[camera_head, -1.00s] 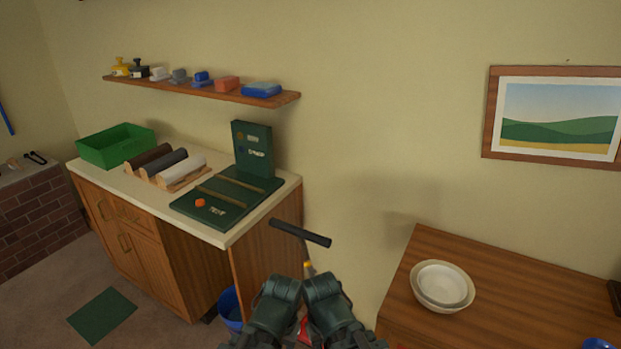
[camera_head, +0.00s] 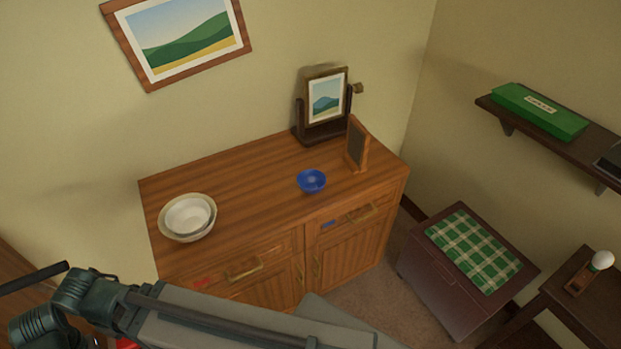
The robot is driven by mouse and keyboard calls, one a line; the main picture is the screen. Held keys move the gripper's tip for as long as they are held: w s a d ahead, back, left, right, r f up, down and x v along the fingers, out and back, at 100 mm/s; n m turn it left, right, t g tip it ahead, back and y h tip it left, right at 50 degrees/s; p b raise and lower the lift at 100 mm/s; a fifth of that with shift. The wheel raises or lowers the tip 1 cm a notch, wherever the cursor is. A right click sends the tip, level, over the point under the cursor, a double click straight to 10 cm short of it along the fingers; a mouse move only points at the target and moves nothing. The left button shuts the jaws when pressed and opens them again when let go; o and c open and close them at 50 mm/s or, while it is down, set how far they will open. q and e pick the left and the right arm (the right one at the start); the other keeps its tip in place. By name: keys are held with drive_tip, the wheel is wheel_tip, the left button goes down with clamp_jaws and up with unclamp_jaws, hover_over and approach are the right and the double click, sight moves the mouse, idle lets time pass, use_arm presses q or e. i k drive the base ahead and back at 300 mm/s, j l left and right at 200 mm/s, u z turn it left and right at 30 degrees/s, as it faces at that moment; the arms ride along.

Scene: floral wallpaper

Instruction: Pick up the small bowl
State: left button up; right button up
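A small blue bowl (camera_head: 311,181) stands upright near the middle of the wooden sideboard top (camera_head: 250,185). At the left end of the sideboard, a small white bowl (camera_head: 188,215) sits nested inside a slightly larger cream bowl (camera_head: 187,239). I cannot tell which of the small bowls the task means. Dark green and grey links of my own arm cross the lower left, in front of the sideboard. No gripper fingers show, and all the bowls stand free with nothing touching them from above.
A tilting framed picture on a dark stand (camera_head: 322,134) and a small upright wooden frame (camera_head: 356,145) stand behind and right of the blue bowl. A dark cabinet with a green checked cloth (camera_head: 473,250) is at the right. The sideboard's middle is clear.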

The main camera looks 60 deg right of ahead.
sight(309, 181)
drive_tip(key=k+z, duration=0.1)
drive_tip(key=z, duration=1.85)
